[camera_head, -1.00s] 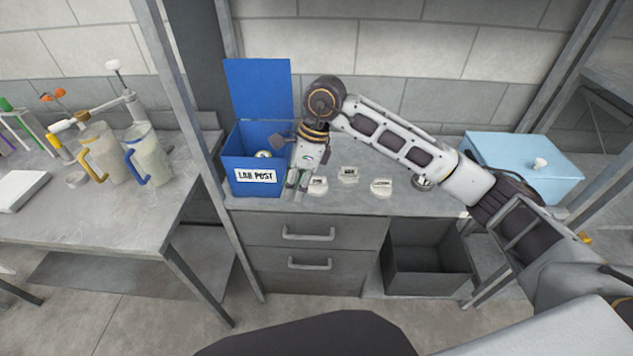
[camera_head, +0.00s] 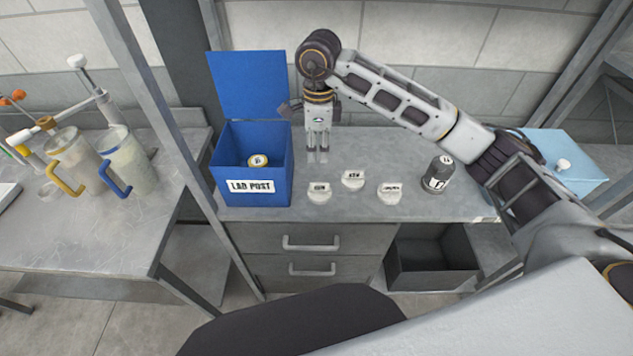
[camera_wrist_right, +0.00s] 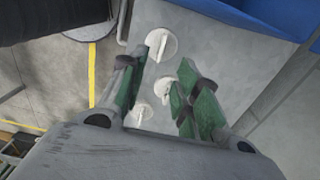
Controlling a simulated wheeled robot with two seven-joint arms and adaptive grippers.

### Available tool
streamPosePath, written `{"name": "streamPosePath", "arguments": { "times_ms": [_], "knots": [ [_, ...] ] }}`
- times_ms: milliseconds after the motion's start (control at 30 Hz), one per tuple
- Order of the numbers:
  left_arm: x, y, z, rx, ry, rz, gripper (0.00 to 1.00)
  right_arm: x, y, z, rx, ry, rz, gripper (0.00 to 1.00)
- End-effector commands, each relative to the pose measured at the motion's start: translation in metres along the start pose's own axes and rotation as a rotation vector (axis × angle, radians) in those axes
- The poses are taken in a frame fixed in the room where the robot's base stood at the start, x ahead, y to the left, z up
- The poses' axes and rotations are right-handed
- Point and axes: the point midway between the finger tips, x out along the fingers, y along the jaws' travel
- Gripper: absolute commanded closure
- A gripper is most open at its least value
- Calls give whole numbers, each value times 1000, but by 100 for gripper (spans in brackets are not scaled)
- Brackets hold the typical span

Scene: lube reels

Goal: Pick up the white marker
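Three white pieces with upright label tabs stand on the grey counter: a left one (camera_head: 320,192), a middle one (camera_head: 353,179) and a right one (camera_head: 390,193). I cannot tell which is the white marker. They also show as white discs with raised tabs in the right wrist view (camera_wrist_right: 161,44). My right gripper (camera_head: 318,156) points down over the counter, behind the left and middle pieces and right of the blue box. Its green-padded fingers (camera_wrist_right: 162,62) are apart, with nothing held between them. One disc is partly hidden by a finger. My left gripper is not in view.
The open blue box (camera_head: 251,166) labelled LAB POST stands at the left and holds a round-topped item (camera_head: 258,161). A dark canister (camera_head: 437,174) stands at the right. A light blue case (camera_head: 568,160) lies beyond my arm. Metal posts flank the counter.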

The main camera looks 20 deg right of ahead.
Motion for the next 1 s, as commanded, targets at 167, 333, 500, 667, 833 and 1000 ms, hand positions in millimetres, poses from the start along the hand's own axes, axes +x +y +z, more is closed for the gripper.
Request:
{"name": "streamPosePath", "arguments": {
  "times_ms": [167, 333, 500, 667, 833, 1000],
  "knots": [
    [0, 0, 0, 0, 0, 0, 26, -1, -1, -2, 1, 7, -3, 68],
    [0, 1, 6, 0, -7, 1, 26, -1, -1, -2, 1, 7, -3, 68],
    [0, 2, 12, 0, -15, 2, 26, 0, -1, -2, 2, 6, -2, 68],
    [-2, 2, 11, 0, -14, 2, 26, 7, -1, -2, 2, 7, -1, 68],
    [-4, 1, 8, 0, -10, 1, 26, 24, 0, -2, 1, 7, 0, 68],
    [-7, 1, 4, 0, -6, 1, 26, 45, 0, -2, 2, 7, 1, 68]
  ]
}}
